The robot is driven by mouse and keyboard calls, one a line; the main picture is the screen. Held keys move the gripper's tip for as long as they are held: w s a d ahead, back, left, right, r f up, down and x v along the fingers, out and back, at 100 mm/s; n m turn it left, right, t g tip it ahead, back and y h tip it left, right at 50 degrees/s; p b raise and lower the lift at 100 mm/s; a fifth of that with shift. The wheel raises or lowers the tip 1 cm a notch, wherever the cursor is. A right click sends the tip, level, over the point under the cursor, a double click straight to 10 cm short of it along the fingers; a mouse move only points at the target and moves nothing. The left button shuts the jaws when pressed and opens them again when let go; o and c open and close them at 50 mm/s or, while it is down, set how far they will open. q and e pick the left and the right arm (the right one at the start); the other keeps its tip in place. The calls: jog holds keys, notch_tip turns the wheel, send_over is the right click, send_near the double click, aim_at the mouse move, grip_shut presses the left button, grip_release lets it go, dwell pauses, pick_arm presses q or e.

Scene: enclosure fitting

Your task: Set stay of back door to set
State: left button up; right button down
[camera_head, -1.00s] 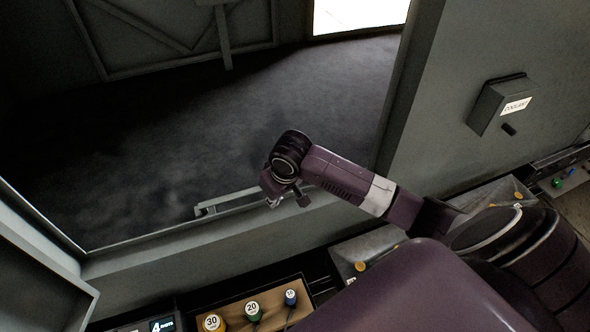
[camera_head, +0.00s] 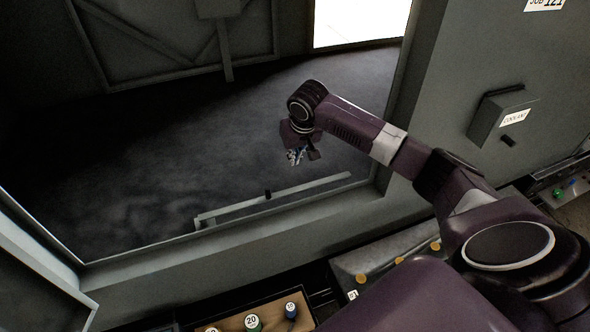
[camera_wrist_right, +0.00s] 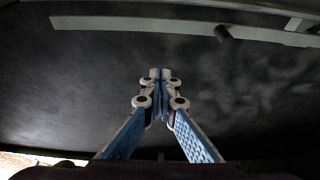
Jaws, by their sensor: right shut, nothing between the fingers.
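The stay (camera_head: 300,187) is a pale flat bar lying along the sill of the opening in the head view, with a small dark knob (camera_head: 268,194) standing up near its middle. In the right wrist view the bar (camera_wrist_right: 130,23) runs across the top, with the dark knob (camera_wrist_right: 223,34) at its lower edge. My right gripper (camera_head: 295,157) is inside the opening, above and beyond the bar, apart from it. Its fingertips (camera_wrist_right: 160,74) are together and hold nothing. My left gripper is not in view. I cannot make out any set mark on the stay.
The opening's sill (camera_head: 230,232) and right wall (camera_head: 470,120) frame the arm. A coolant box (camera_head: 503,116) is on that wall. The dark floor (camera_head: 190,150) beyond is clear.

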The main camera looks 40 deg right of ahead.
jog(key=x, duration=0.9)
jog(key=shift+f, duration=0.2)
jog(key=s, duration=0.1)
jog(key=s+p, duration=0.1)
jog(key=shift+s+a+r, duration=0.15)
jog(key=shift+s+a, duration=0.15)
jog(key=shift+a, duration=0.05)
jog(key=shift+s+a, duration=0.2)
jog(key=shift+s, duration=0.4)
jog(key=shift+s, duration=0.1)
